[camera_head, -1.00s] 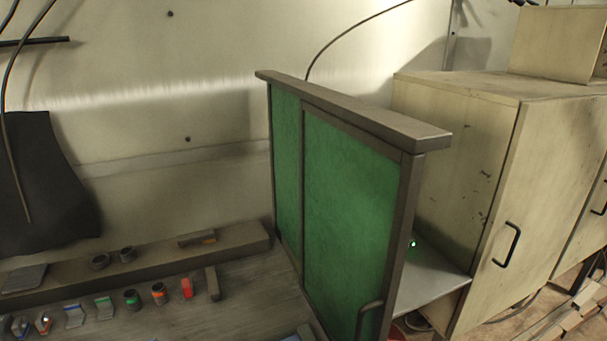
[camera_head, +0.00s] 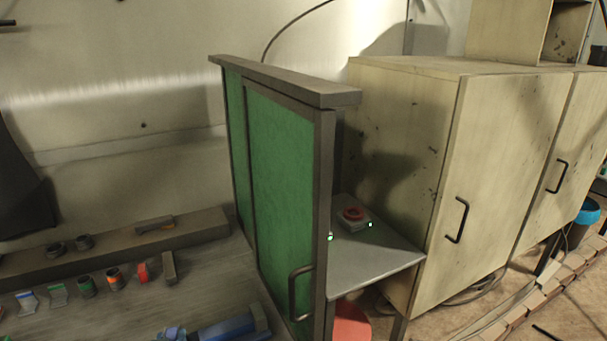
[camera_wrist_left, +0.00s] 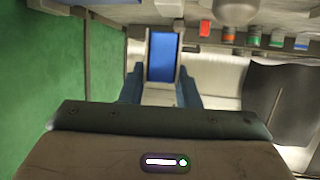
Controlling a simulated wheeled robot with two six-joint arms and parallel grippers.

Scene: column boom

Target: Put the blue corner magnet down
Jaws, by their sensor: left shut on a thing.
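My left gripper (camera_head: 240,326) shows at the bottom edge of the head view, above the bench and left of the green panel. Its blue fingers also show in the left wrist view (camera_wrist_left: 161,88). They are shut on the blue corner magnet (camera_wrist_left: 163,57), which has a blue face with pale grey sides. In the head view I cannot clearly tell the magnet from the fingers. My right gripper is not in view.
A green framed panel (camera_head: 283,170) with a handle stands right of the bench (camera_head: 130,318). Small coloured pieces, including a red one (camera_head: 142,272), line the bench in front of a raised ledge (camera_head: 110,252). A grey shelf (camera_head: 375,262) bears a red button (camera_head: 353,214); cabinets (camera_head: 490,170) stand right.

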